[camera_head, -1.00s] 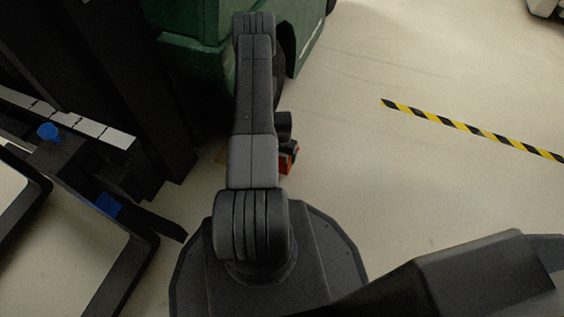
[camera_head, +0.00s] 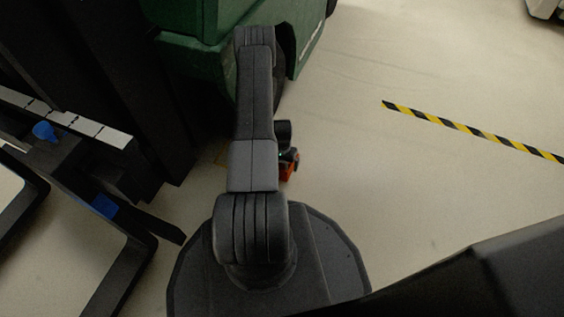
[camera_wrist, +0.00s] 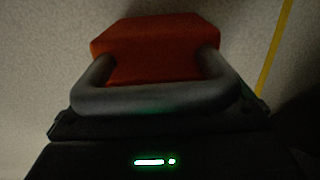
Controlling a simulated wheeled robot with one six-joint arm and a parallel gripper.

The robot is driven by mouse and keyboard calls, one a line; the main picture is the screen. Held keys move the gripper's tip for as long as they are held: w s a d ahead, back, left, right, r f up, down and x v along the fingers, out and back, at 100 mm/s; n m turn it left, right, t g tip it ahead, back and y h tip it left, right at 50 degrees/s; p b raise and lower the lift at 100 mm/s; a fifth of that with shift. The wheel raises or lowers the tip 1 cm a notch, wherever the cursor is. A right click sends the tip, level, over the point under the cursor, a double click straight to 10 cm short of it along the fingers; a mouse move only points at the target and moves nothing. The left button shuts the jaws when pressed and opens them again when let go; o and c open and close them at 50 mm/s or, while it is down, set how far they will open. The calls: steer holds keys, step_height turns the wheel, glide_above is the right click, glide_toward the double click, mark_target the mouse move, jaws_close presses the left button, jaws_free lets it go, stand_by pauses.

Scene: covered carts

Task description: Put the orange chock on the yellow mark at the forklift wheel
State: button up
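The orange chock (camera_wrist: 155,48) fills the upper middle of the wrist view, close in front of my gripper (camera_wrist: 160,125). A grey loop handle (camera_wrist: 155,98) spans the chock's near side and meets the dark gripper body. The fingertips are hidden, so I cannot tell whether they are closed on the handle. In the head view the orange chock (camera_head: 287,174) shows only in part beside my arm, with my gripper (camera_head: 287,155) over it. A thin yellow strip of the mark (camera_wrist: 274,50) runs along the right of the wrist view. The forklift wheel (camera_head: 279,85) is mostly hidden behind my arm.
The green forklift body (camera_head: 195,62) stands at the top, with its dark mast and forks (camera_head: 160,225) at left. A black-and-yellow floor strip (camera_head: 470,128) lies at right. The floor between my arm and that strip is clear.

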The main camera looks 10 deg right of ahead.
step_height(320, 180, up, 12)
steer(key=p, duration=0.4)
steer(key=shift+r, duration=0.15)
step_height(320, 180, down, 13)
steer(key=b, duration=0.4)
steer(key=shift+r, duration=0.2)
step_height(320, 180, up, 3)
steer(key=shift+f+p, duration=0.1)
steer(key=shift+p, duration=0.45)
steer(key=shift+r, duration=0.5)
steer(key=shift+f, duration=0.1)
